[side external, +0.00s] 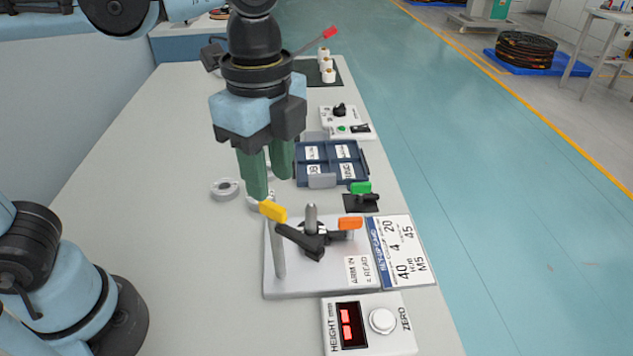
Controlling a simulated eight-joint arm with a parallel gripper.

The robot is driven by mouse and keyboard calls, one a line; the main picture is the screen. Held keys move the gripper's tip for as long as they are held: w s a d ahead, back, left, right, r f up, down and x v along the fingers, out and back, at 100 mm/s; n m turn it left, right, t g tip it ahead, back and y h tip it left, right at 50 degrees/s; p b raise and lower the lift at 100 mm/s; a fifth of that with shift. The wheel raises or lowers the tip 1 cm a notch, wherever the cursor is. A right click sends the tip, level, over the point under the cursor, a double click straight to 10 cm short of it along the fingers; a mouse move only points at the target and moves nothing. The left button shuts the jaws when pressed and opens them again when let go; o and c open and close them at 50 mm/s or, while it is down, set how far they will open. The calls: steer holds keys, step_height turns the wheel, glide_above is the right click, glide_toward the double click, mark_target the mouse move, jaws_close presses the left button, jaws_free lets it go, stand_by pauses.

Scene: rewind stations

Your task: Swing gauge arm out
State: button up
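The gauge station's grey base plate (300,284) sits near the front of the bench. A black gauge arm (296,237) on it has a yellow tab (272,211) at its left end, close to an upright grey post (279,252). An orange tab (350,223) is on the right side of the black hub, and a grey pin (311,214) stands behind the hub. My gripper (270,188) points down with two green fingers apart and nothing visible between them. It appears above and just behind the yellow tab, not clearly touching it.
A height display box (367,326) with red digits and a setup card (399,250) flank the plate. Behind are a green-knobbed switch (361,190), a blue divided tray (330,162) and light rings (226,188). The bench's left side is largely clear.

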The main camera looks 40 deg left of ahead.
step_height(320, 180, up, 7)
steer(key=shift+r, duration=0.15)
stand_by(0.4)
